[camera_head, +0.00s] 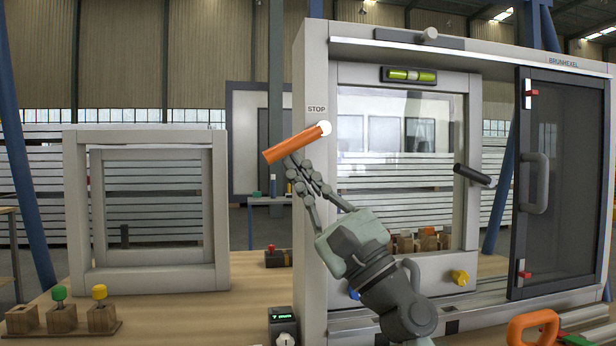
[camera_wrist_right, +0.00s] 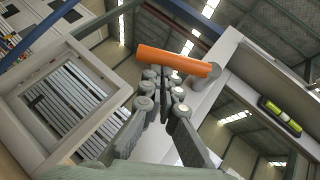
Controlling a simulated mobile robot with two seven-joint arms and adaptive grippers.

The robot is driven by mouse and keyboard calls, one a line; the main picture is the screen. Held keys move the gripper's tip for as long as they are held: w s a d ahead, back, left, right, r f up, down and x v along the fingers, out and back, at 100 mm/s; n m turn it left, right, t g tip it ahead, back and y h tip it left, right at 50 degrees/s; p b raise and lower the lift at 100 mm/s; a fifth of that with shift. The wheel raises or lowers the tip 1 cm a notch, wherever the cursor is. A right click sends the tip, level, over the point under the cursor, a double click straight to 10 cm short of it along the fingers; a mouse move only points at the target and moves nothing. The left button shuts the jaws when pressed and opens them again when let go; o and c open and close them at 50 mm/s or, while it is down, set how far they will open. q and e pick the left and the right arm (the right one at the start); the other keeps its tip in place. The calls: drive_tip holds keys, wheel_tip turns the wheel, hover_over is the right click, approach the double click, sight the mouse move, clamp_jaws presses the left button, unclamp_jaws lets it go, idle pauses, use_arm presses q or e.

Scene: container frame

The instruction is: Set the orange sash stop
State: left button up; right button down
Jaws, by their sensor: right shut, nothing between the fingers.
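The orange sash stop (camera_head: 290,144) is a short orange bar on the left post of the large frame, under a "STOP" label (camera_head: 317,109). It slants, with its left end lower and its right end at a white round pivot (camera_head: 325,128). In the right wrist view the orange stop (camera_wrist_right: 172,62) lies across the view just beyond the fingertips. My right gripper (camera_head: 299,165) is shut and empty, its fingertips just under the bar; whether they touch it I cannot tell. The right gripper also shows in the wrist view (camera_wrist_right: 163,85). My left gripper is not in view.
The large frame has a sash with a green level (camera_head: 409,75), a black handle (camera_head: 474,176), a yellow knob (camera_head: 460,277) and a dark sliding door (camera_head: 565,180) at right. A smaller window frame (camera_head: 145,208) stands left. Colored knobs on wooden blocks (camera_head: 62,318) sit front left.

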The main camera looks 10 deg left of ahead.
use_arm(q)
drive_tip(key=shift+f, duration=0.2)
use_arm(e)
drive_tip(key=shift+s+a+r, duration=0.25)
drive_tip(key=shift+a, duration=0.1)
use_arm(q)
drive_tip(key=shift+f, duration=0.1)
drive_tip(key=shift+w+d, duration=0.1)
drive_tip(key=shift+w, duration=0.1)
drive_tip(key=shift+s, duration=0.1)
use_arm(e)
drive_tip(key=v, duration=1.2)
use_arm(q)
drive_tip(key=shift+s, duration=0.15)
